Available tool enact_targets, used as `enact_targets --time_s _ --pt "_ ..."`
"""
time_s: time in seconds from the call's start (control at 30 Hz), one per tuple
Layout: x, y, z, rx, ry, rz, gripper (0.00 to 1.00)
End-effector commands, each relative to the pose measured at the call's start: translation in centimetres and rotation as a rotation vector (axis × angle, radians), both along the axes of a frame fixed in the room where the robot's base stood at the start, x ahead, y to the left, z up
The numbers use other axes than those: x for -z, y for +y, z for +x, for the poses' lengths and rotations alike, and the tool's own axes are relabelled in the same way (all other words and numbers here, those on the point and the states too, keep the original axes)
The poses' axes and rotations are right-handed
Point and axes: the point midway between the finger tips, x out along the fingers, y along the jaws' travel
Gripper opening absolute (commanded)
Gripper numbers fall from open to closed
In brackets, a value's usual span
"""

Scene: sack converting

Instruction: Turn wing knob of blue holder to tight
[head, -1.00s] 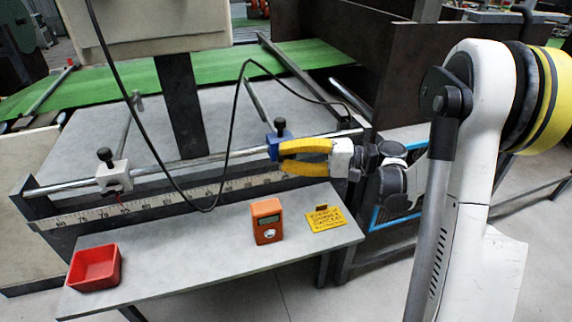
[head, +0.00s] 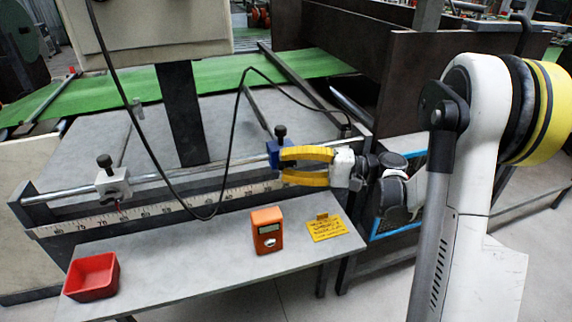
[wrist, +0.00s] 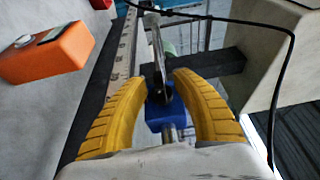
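The blue holder (head: 274,153) sits on the horizontal steel rail, with its black wing knob (head: 280,132) standing on top. My gripper (head: 284,165) has yellow fingers, spread apart, and reaches in from the right beside the holder. In the head view the fingers overlap part of the holder, below the knob. In the wrist view the blue holder (wrist: 166,116) shows between the open fingers, with a dark upright part above it. I cannot tell whether either finger touches the holder. The knob's tightness cannot be seen.
A white holder (head: 113,184) with a black knob sits farther left on the rail, above a ruler (head: 160,207). The shelf in front carries a red tray (head: 91,276), an orange device (head: 267,230) and a yellow card (head: 325,228). A black cable (head: 232,130) hangs over the rail.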

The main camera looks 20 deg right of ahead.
Motion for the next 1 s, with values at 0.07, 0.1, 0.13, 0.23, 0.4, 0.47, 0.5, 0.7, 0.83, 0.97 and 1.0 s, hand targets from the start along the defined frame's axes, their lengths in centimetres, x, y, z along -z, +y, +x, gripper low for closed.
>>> enact_targets --time_s 0.07,0.1,0.13,0.23,0.4,0.47,0.5,0.7,0.83,0.97,1.0 --pt "0.0 -0.6 -0.2 0.001 0.000 0.000 0.33" --pt "0.0 -1.1 -0.4 0.002 0.000 0.000 0.33" --pt "0.0 -1.5 -0.5 0.004 0.000 0.000 0.33" --pt "0.1 -3.5 -1.3 0.005 0.000 0.000 0.33" --pt "0.1 -7.1 -2.8 0.004 0.000 0.000 0.33" --pt "0.1 -8.2 -3.3 0.004 0.000 0.000 0.33" --pt "0.1 -8.8 -3.6 0.004 0.000 0.000 0.33" --pt "0.1 -10.8 -4.4 0.001 0.000 0.000 0.33" --pt "0.2 -11.0 -4.6 0.000 0.000 0.000 0.33" --pt "0.2 -11.0 -4.5 0.000 0.000 0.000 0.33" --pt "0.2 -11.0 -4.5 0.000 0.000 0.000 0.33"
